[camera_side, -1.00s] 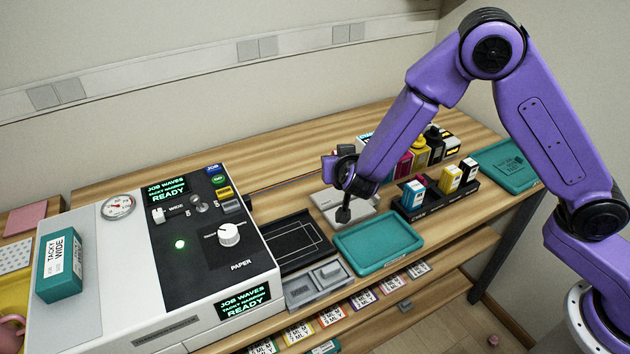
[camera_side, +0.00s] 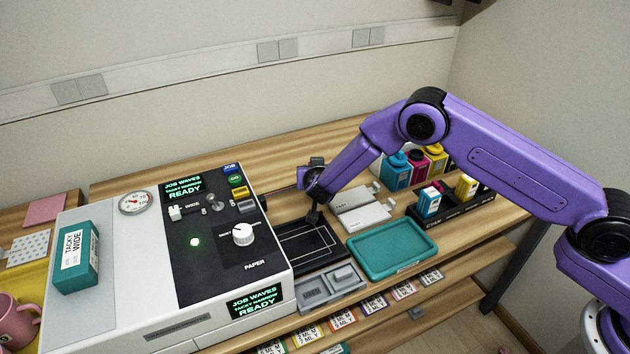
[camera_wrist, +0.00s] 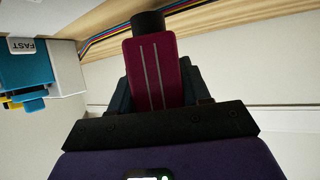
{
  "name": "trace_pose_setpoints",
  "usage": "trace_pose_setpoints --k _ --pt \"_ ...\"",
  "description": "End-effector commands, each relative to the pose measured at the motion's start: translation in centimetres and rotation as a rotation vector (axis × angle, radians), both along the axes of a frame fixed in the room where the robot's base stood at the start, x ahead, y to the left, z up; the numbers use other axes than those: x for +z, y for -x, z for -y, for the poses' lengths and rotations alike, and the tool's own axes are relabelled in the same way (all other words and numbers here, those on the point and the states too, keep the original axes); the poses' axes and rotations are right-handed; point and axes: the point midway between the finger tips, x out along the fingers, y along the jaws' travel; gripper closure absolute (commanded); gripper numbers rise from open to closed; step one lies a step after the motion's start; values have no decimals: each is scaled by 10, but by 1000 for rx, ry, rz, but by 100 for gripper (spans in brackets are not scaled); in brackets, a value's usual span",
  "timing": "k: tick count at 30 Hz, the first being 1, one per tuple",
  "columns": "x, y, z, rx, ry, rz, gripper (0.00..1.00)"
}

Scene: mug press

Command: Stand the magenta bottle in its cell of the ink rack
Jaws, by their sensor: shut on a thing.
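My gripper (camera_side: 313,200) hangs over the back of the black paper tray, just right of the press. In the wrist view, my gripper (camera_wrist: 160,95) is shut on a dark magenta body (camera_wrist: 148,72) with two grey stripes and a black round end, apparently the magenta bottle. In the side view my gripper and arm mostly hide it. The black ink rack (camera_side: 462,222) stands at the right, behind the teal tray. It holds a cyan bottle (camera_side: 429,204) and a yellow bottle (camera_side: 466,187), with a gap between them.
The press (camera_side: 175,290) fills the left. A black paper tray (camera_side: 305,245), a teal tray (camera_side: 390,262) and white boxes (camera_side: 362,212) lie between it and the rack. Larger cyan, magenta and yellow containers (camera_side: 397,172) stand behind. A teal-white block (camera_wrist: 28,70) marked FAST shows in the wrist view.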

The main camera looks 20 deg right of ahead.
Motion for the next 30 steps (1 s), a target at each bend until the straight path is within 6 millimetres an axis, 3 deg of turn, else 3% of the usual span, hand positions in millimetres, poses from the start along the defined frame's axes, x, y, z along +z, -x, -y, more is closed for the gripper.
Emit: trace_pose_setpoints --k 9,22,23,24,25,30 --pt "-34 -4 -1 -1 0 0 89" --pt "-39 -4 -1 0 0 0 89" --pt "-39 -4 -1 0 0 0 47" --pt "-39 -4 -1 0 0 0 34" --pt "-39 -4 -1 0 0 0 28" --pt "-39 -4 -1 0 0 0 28"
